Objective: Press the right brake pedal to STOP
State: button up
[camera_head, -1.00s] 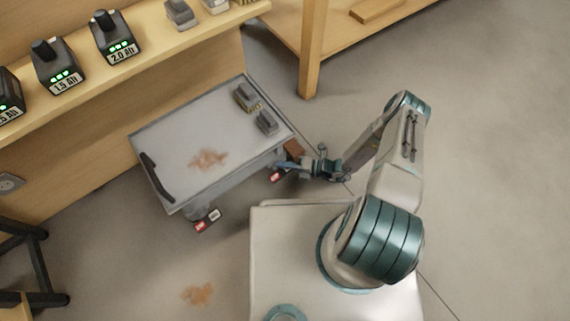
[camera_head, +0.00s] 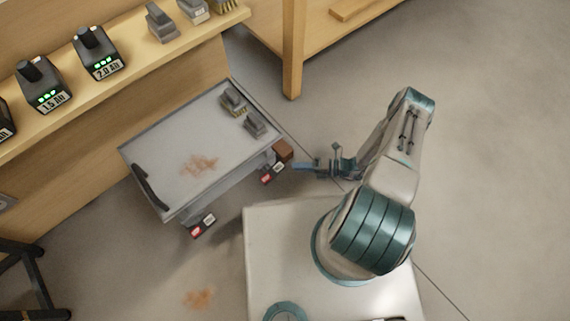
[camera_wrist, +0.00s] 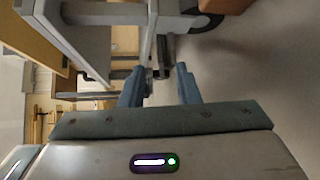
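The right brake pedal (camera_head: 271,173) is a small red-and-white piece low on the near side of the grey cart (camera_head: 170,190), close to its right corner. Its lettering is too small to read. My gripper (camera_head: 297,167) is just right of the pedal, with a small visible gap between them. In the wrist view its two blue fingers (camera_wrist: 160,84) are apart with nothing held between them. The cart's grey frame (camera_wrist: 100,45) shows beyond the fingers there. I cannot make out the pedal's colours in that view.
A similar left pedal (camera_head: 202,225) sits under the cart's near left end. A brown block (camera_head: 283,150) is at the cart's right corner, above the right pedal. Grey brushes (camera_head: 233,101) lie on the cart top. A wooden bench leg (camera_head: 292,60) stands behind. Floor to the right is clear.

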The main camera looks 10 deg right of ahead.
jog(key=shift+v, duration=2.1)
jog(key=w+d+r+n+g+h+p, duration=0.15)
jog(key=r+n+p, duration=0.45)
jog(key=r, duration=0.9)
jog(key=w+r+n+g+h+p, duration=0.25)
jog(key=r+n+p, duration=0.3)
jog(key=r, duration=1.05)
jog(key=w+d+r+n+g+h+p, duration=0.1)
jog(key=w+r+n+g+h+p, duration=0.35)
jog(key=r, duration=1.05)
jog(key=s+r+n+t+h+p, duration=0.2)
jog(key=s+r+n+p, duration=0.4)
jog(key=r, duration=0.8)
jog(key=s+a+r+n+t+h+p, duration=0.1)
jog(key=s+r+n+t+h+p, duration=0.2)
jog(key=r, duration=1.2)
jog(key=s+a+r+n+t+h+p, duration=0.1)
jog(key=s+r+n+t+h+p, duration=0.1)
jog(key=s+r+n+p, duration=0.7)
jog(key=shift+a+r+n+t+p, duration=0.35)
jog(key=shift+r+n+p, duration=0.75)
jog(key=shift+r, duration=1.85)
jog(key=shift+d, duration=0.1)
